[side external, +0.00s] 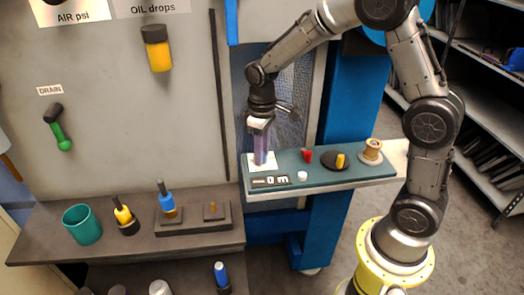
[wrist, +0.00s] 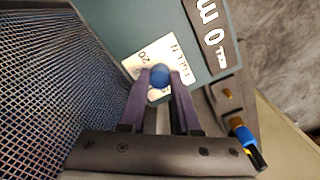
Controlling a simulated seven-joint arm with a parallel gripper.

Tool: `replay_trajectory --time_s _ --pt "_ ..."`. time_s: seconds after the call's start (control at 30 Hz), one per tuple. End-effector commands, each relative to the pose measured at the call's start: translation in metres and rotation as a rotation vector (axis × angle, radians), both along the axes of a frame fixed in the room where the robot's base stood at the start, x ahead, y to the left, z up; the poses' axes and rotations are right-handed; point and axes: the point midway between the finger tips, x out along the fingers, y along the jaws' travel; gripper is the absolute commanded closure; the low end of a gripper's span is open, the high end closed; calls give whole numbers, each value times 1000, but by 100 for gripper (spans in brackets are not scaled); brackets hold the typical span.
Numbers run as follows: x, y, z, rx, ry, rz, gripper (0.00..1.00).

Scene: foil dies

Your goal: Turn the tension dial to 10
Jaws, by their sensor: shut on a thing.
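The tension dial is a blue knob (wrist: 160,75) on a white scale plate (wrist: 136,63), where part of a "20" and an "N" can be read. My gripper (wrist: 160,84) has its two purple fingers closed on either side of the blue knob. In the side external view my gripper (side external: 261,160) points down onto the white plate (side external: 270,167) at the left end of the teal panel (side external: 322,175). The fingers hide the knob there. The knob's pointer and its exact reading cannot be made out.
On the panel are a counter (side external: 270,181) reading "0 m", a white button (side external: 302,175), a red switch (side external: 307,156), a yellow-handled black dial (side external: 340,160) and a brass spool (side external: 371,150). A mesh screen (wrist: 50,90) stands close by. A shelf (side external: 55,245) holds a teal cup (side external: 82,224).

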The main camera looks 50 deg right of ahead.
Motion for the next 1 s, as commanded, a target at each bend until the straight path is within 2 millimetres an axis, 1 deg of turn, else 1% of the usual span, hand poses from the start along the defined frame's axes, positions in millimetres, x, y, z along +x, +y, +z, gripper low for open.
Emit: replay_trajectory --time_s 0.2,0.4,0.63,1.0 --pt "1 0 2 0 -3 -142 100" --pt "1 0 2 0 -3 -224 100" --pt "1 0 2 1 -4 -262 100" --pt "1 0 2 1 -4 -266 100"
